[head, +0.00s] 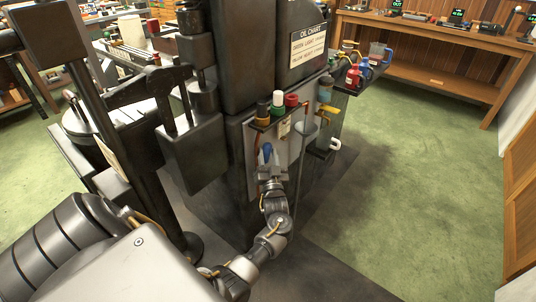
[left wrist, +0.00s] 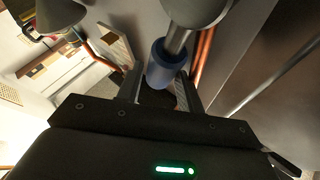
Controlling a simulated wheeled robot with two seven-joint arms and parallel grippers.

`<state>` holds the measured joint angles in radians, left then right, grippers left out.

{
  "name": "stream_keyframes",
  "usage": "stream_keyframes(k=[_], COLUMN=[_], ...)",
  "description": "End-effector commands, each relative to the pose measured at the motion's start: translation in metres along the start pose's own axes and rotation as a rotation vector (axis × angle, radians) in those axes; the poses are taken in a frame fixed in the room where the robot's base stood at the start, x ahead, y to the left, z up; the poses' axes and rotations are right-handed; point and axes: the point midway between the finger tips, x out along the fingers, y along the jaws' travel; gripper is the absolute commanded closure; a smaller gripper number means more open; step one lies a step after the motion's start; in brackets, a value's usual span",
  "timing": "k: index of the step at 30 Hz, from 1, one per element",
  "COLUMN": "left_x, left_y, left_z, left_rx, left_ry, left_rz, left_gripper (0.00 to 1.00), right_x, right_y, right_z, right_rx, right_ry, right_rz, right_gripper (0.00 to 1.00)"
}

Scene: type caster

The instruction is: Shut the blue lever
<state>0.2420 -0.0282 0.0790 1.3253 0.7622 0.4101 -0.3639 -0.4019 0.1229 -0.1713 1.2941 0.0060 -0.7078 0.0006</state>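The blue lever (head: 267,152) is on the front of the dark machine, below a small shelf of bottles. It points out from the grey panel. In the left wrist view its blue grip (left wrist: 162,66) sits at the end of a pale metal rod, between my fingertips. My left gripper (head: 270,174) is right at the lever; in the left wrist view its fingers (left wrist: 160,92) stand apart on both sides of the grip, with a gap on the left side. Whether the right finger touches it I cannot tell. My right gripper is not in view.
Black, white and red-capped bottles (head: 277,103) stand on a ledge just above the lever. A copper pipe (left wrist: 203,58) runs close beside it. A dark grey box (head: 193,152) hangs to the left. Green floor (head: 400,190) is clear on the right.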

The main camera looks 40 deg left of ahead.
Motion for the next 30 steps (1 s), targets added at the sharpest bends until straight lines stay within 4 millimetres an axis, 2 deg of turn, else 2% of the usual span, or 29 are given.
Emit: stream_keyframes(k=[11,20,28,30], left_x=[0.0064,0.0060,0.0059,0.0069], left_y=[-0.0002,-0.0001,0.0013,0.0019], left_z=[0.0001,0.0002,-0.0007,-0.0011], left_rx=[0.000,0.000,0.005,0.012], left_ry=[-0.001,-0.001,-0.005,-0.011], left_rz=[0.000,0.000,0.005,0.011], left_gripper=[0.63,1.00,1.00,1.00], right_x=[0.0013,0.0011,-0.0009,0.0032], right_y=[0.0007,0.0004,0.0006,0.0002], right_z=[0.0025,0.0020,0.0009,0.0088], right_rx=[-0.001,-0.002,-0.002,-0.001], right_ry=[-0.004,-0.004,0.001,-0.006], right_rz=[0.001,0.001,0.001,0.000], right_gripper=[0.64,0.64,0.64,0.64])
